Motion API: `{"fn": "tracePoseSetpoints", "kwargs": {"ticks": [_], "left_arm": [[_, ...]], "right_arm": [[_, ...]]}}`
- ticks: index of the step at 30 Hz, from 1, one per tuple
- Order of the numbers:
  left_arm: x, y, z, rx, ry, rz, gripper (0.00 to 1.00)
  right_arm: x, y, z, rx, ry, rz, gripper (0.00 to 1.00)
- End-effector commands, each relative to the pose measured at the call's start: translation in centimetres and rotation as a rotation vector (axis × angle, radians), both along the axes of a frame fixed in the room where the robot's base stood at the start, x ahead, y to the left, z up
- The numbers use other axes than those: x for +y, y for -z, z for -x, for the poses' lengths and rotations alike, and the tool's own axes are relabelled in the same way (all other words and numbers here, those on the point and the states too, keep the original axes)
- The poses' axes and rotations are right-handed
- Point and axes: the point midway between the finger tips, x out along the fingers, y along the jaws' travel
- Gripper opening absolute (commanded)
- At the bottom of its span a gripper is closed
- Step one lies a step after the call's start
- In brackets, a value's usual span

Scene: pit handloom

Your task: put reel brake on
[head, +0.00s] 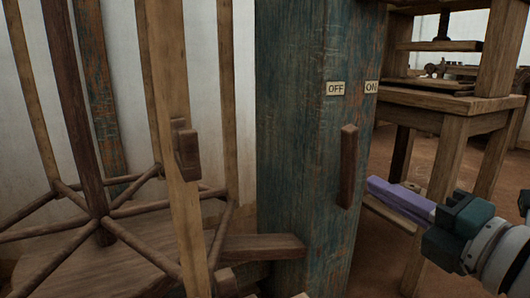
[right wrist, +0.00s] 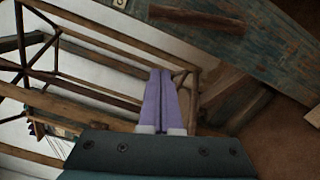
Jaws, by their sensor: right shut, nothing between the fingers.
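The reel brake looks to be the short brown wooden lever (head: 347,165) on the face of a worn blue-green post (head: 290,150). It stands nearly upright, its top below and between the OFF label (head: 335,88) and the ON label (head: 371,87), nearer OFF. A brown bar, likely the same lever (right wrist: 198,18), shows at the top of the right wrist view. My right gripper (head: 374,186) has purple fingers, shut and empty. It is right of the lever, with a visible gap in the picture; the depth between them is unclear. My left gripper is not in view.
A wooden reel (head: 97,205) with spokes and upright bars stands left of the post. A wooden beam (head: 262,247) sticks out at the post's lower left. A wooden bench (head: 450,98) stands behind at the right. Brown floor shows between post and bench.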

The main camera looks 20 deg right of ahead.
Motion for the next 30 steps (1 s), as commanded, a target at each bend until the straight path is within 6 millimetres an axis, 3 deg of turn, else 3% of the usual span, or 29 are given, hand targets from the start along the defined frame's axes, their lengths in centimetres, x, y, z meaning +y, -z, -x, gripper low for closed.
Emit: {"fn": "tracePoseSetpoints", "kwargs": {"ticks": [5,18,24,30], "left_arm": [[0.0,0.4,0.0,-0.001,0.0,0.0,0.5],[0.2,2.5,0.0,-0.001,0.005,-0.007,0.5],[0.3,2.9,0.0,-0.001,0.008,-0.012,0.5],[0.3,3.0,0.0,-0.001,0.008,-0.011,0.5]], "right_arm": [[0.1,0.0,-1.7,-0.004,-0.002,0.001,0.0],[0.5,0.0,-10.2,-0.003,0.002,0.001,0.0],[-2.2,-0.9,-10.8,0.0,0.001,0.004,0.0],[-3.1,-1.3,-11.1,0.0,0.002,0.0,0.0]]}}
